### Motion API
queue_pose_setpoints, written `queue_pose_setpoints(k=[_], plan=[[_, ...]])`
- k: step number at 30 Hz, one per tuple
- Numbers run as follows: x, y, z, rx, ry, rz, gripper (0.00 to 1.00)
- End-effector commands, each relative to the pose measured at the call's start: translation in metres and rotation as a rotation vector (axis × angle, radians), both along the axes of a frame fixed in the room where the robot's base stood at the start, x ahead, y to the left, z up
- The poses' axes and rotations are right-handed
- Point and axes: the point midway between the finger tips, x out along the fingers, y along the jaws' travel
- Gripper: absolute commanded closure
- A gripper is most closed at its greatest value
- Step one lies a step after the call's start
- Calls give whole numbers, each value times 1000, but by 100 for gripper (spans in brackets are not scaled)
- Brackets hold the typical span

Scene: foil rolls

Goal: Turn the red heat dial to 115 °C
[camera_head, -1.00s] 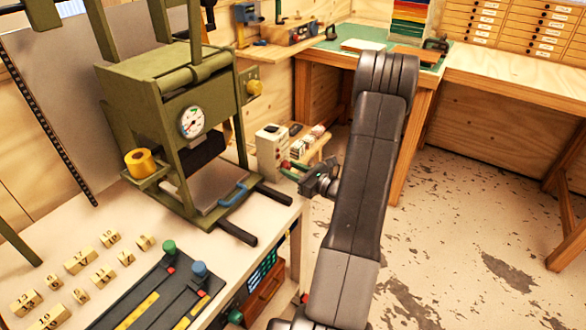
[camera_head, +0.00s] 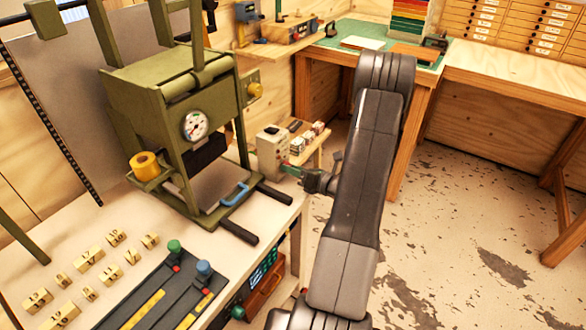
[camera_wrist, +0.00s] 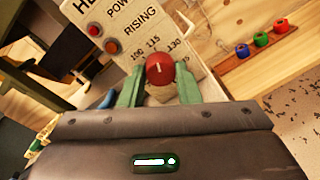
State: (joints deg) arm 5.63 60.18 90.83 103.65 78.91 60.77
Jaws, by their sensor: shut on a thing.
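The red heat dial (camera_wrist: 160,69) sits on a pale control box (camera_wrist: 148,18) marked 100, 115 and 130 around it. The dial's white line points roughly up the panel, near the 115 mark; its exact setting is hard to read. My gripper (camera_wrist: 159,80) has a green finger on each side of the dial and is shut on it.
The olive press (camera_head: 165,95) with a round gauge (camera_head: 195,126) stands left of the box. A small shelf (camera_head: 317,147) with rolls is behind it. The wrist view shows red, green and blue rolls (camera_wrist: 261,40) on a wooden rack. Open floor (camera_head: 440,230) lies to the right.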

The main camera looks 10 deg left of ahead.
Motion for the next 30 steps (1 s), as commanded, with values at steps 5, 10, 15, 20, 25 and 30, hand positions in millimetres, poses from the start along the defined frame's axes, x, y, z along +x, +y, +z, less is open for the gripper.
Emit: queue_pose_setpoints(k=[5,10,15,20,25,30], plan=[[1,0,1,4,7,-2,93],[1,0,1,4,7,-2,93],[1,0,1,4,6,-1,55],[1,0,0,3,6,-1,49],[0,-1,0,3,6,-1,49],[-5,-15,0,3,6,-3,49]])
